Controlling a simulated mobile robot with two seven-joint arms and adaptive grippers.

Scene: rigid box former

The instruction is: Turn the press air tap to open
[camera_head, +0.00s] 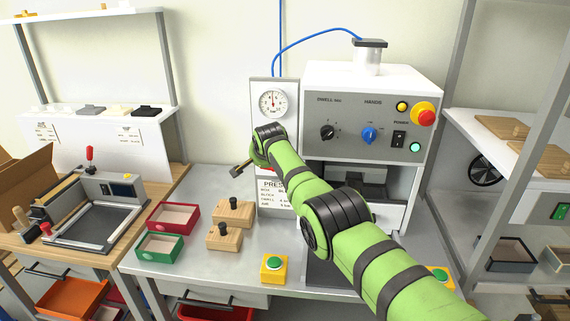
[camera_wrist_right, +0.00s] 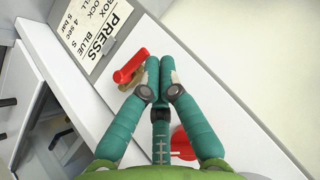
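The press air tap shows in the right wrist view as a red lever (camera_wrist_right: 130,66) on a small brass body (camera_wrist_right: 131,83), on the pale panel beside the press sign. My right gripper (camera_wrist_right: 161,62) has its green fingers together, with the fingertips right beside the lever's upper end. Nothing shows between the fingers; whether they touch the lever I cannot tell. In the head view my right arm (camera_head: 330,210) reaches to the narrow gauge panel (camera_head: 261,94) left of the press and hides the tap. My left gripper is not in view.
The press (camera_head: 372,85) stands right of the gauge panel, with knobs and a red stop button (camera_head: 424,113). Wooden blocks (camera_head: 224,235), red (camera_head: 173,231) and green (camera_head: 160,260) trays and a yellow button box (camera_head: 274,278) occupy the bench. A red round part (camera_wrist_right: 182,143) shows behind my fingers.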

